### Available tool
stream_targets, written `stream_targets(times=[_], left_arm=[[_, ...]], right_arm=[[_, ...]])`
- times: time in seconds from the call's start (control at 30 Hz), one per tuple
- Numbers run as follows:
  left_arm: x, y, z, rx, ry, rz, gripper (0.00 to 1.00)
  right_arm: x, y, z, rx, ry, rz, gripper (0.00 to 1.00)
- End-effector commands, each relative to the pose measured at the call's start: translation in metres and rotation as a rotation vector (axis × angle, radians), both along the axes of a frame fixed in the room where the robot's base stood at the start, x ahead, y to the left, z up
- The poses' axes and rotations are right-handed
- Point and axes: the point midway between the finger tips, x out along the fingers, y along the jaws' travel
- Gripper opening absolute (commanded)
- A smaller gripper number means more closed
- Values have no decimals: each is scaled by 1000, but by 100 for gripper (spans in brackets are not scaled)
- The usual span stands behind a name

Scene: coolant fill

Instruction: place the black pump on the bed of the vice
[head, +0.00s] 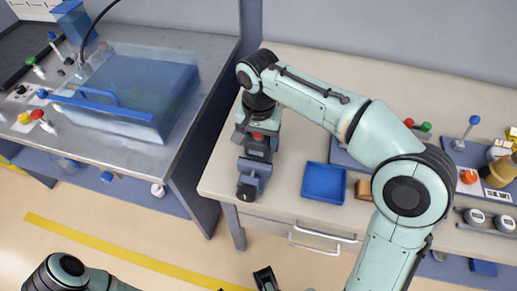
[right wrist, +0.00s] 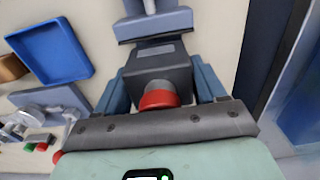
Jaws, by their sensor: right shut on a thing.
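The black pump (right wrist: 158,62) has a red cap, which faces my right wrist camera. In the head view the pump (head: 257,145) shows just below my right gripper. My right gripper (right wrist: 162,88) is shut on the pump, with a blue finger on either side of it. The blue-grey vice (head: 252,172) stands at the left end of the bench; part of it also shows beyond the pump in the right wrist view (right wrist: 155,25). The pump is at the vice, but its underside is hidden, so I cannot tell whether it rests on the bed. Dark parts at the bottom edge may be my left gripper.
A blue tray (head: 324,182) and a small brown block (head: 363,189) lie right of the vice. Valves and other fittings stand farther right. A metal counter (head: 190,95) with a clear blue tank (head: 130,90) is on the left, across a gap.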

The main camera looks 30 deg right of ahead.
Motion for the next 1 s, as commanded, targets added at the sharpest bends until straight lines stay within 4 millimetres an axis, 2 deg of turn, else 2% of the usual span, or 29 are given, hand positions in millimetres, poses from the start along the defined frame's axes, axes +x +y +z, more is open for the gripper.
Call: stream_targets(times=[0.1,0.23,0.67,0.7,0.77,1.0], left_arm=[[1,0,-5,1,-6,1,43],[2,0,-7,2,-11,2,43],[3,0,-8,3,-15,4,43],[4,0,-8,2,-15,3,43],[3,0,-8,3,-15,4,43],[3,0,-8,3,-15,4,43]], right_arm=[[-1,0,-21,-1,5,0,32],[-1,0,-36,-1,3,0,32],[0,0,-42,0,1,0,32],[0,0,-43,-1,2,0,77],[0,0,-42,-1,2,0,96],[0,0,-42,-1,2,0,96]])
